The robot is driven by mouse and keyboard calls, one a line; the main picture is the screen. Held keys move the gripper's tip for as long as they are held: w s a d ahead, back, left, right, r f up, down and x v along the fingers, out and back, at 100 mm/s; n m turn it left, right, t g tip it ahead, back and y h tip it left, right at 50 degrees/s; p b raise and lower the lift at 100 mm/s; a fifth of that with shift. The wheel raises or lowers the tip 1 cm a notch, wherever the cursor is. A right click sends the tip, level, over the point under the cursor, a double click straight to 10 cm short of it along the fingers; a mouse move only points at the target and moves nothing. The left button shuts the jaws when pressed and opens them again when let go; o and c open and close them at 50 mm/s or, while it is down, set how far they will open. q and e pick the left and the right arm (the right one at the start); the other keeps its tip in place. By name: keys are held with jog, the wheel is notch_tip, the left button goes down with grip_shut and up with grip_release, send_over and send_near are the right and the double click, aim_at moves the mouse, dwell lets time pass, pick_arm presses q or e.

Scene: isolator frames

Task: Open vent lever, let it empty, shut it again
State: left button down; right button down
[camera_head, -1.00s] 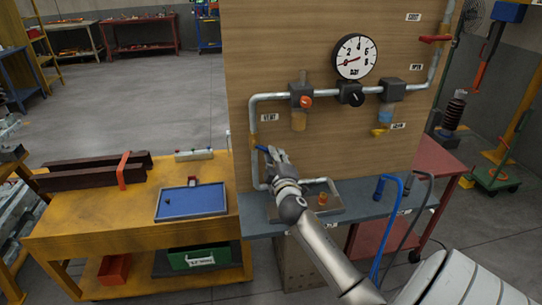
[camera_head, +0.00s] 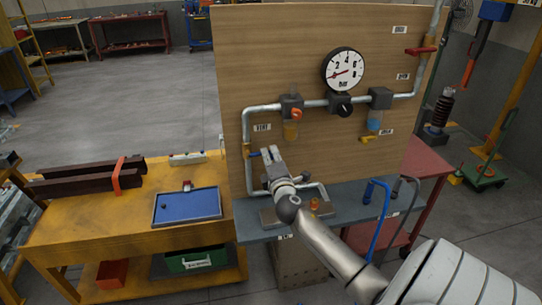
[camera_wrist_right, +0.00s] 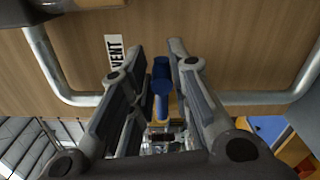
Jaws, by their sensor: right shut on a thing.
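The blue vent lever (camera_head: 254,154) sits on the left vertical stretch of pipe, below the VENT label (camera_head: 262,127). My right gripper (camera_head: 268,156) is at the lever's right end. In the right wrist view, the blue lever (camera_wrist_right: 161,86) lies between the two fingers of my right gripper (camera_wrist_right: 163,60), which is shut on it. The round gauge (camera_head: 343,69) is on the board above, with a red needle toward its lower left. My left gripper is not in view.
The wooden board (camera_head: 290,50) stands behind a grey-blue bench (camera_head: 350,208). Pipes (camera_head: 318,104) with a filter and valves run across it. A blue hose (camera_head: 377,215) hangs at right. A yellow table (camera_head: 120,225) with a blue tray (camera_head: 187,207) stands at left.

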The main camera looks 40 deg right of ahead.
jog(key=shift+a+f, duration=0.15)
jog(key=shift+f, duration=0.35)
jog(key=c, duration=1.4)
grip_release()
jog(key=shift+r, duration=0.35)
jog(key=v, duration=1.2)
